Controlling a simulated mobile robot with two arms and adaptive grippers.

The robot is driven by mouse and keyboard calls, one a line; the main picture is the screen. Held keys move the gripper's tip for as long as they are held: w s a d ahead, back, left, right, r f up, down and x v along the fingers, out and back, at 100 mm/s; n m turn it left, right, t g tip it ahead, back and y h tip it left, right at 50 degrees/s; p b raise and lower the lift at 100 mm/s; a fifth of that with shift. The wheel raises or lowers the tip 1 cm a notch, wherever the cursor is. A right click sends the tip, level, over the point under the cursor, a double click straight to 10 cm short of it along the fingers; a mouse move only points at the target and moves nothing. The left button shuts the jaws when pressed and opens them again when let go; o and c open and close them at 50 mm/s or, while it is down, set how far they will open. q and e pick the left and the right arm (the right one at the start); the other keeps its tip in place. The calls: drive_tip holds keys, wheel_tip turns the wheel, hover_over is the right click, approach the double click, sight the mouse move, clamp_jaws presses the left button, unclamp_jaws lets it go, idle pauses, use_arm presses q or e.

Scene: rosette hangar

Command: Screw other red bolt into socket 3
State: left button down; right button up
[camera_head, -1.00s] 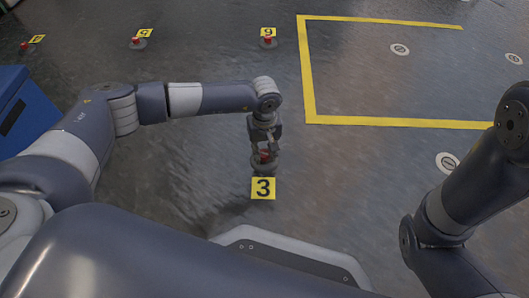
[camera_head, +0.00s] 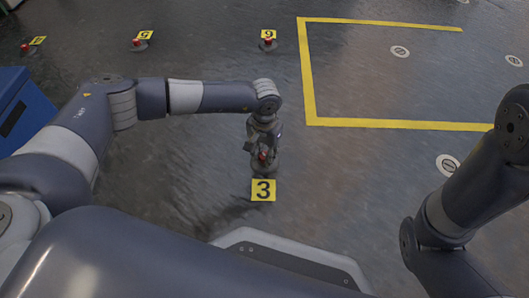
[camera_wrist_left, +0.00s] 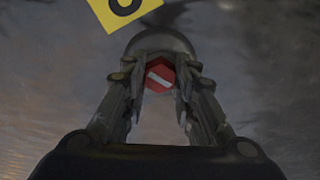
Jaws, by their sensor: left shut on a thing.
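My left gripper (camera_head: 263,152) points down at the floor socket (camera_head: 264,170) behind the yellow label 3 (camera_head: 263,190). It is shut on a red bolt (camera_head: 263,156), which is at the socket. In the left wrist view the hexagonal red bolt head (camera_wrist_left: 159,75) with a pale bar across it sits between the two fingers (camera_wrist_left: 160,84). The round grey socket (camera_wrist_left: 160,42) shows around and behind it. How deep the bolt sits in the socket is hidden. My right arm is at the right of the head view, but its gripper is out of frame.
Other sockets with red bolts stand far back, by label 6 (camera_head: 268,35), label 5 (camera_head: 144,35) and another label (camera_head: 38,40). A blue box (camera_head: 25,110) is at the left. Yellow floor tape (camera_head: 308,80) marks an area at the back right. The floor around socket 3 is clear.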

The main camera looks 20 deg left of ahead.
use_arm(q)
drive_tip(key=shift+f+m, duration=0.1)
drive_tip(key=shift+m, duration=0.8)
drive_tip(key=m, duration=0.4)
drive_tip(key=shift+m, duration=0.3)
drive_tip(key=c, duration=1.2)
unclamp_jaws()
wheel_tip(320, 180, up, 4)
drive_tip(key=p, duration=0.3)
